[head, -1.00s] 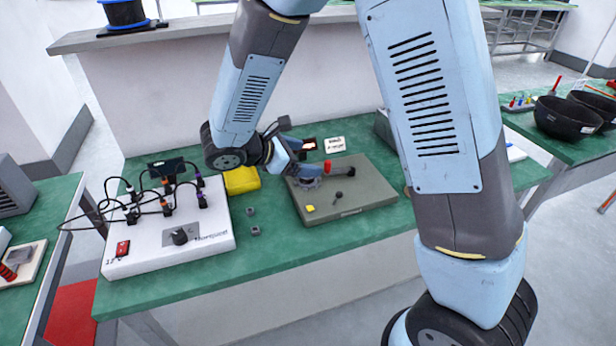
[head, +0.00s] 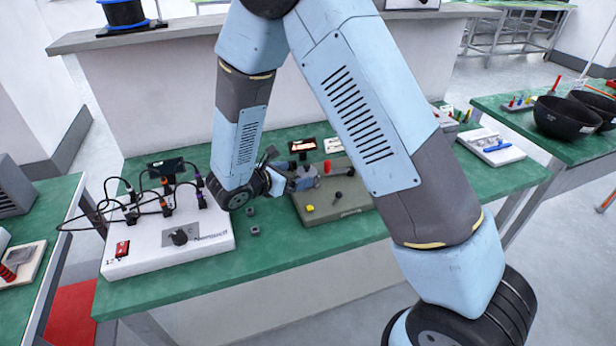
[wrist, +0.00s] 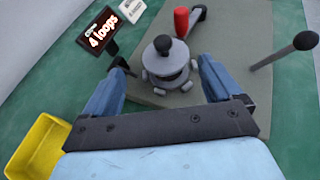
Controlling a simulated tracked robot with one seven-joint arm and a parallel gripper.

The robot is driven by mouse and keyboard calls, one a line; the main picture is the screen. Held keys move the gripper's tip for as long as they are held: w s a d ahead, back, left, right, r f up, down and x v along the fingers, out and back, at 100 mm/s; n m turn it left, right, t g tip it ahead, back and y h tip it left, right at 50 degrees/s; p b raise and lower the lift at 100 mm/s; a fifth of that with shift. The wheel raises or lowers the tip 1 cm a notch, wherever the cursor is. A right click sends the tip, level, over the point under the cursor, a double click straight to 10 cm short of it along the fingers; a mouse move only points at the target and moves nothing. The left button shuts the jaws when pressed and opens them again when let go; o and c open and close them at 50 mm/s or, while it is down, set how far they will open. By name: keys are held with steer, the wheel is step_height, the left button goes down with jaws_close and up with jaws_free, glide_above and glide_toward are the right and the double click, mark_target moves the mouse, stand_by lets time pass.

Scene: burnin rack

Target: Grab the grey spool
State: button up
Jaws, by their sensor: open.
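The grey spool (wrist: 166,68) is a round, flanged grey piece with several stubby pegs around it and a black knob on top. It stands on a grey-green base plate (wrist: 140,86), which also shows in the head view (head: 345,208). In the wrist view my gripper (wrist: 161,62) is open, with one blue finger on each side of the spool. I see gaps between fingers and spool; the height of the fingertips against it is unclear. In the head view my gripper (head: 304,178) is over the plate's left part and largely hides the spool.
A red-handled crank (wrist: 182,20) is just behind the spool. A black-knobbed lever (wrist: 304,41) stands at right. A "4 loops" display (wrist: 101,34) is at left, a yellow bin (wrist: 38,146) lower left. A white cabled box (head: 170,235) stands left on the green bench.

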mark_target(308, 173)
steer(key=shift+s+x, duration=0.25)
steer(key=shift+x, duration=2.8)
steer(key=shift+d, duration=0.15)
steer(key=shift+s, duration=0.1)
steer(key=c, duration=1.1)
steer(key=shift+c, duration=0.2)
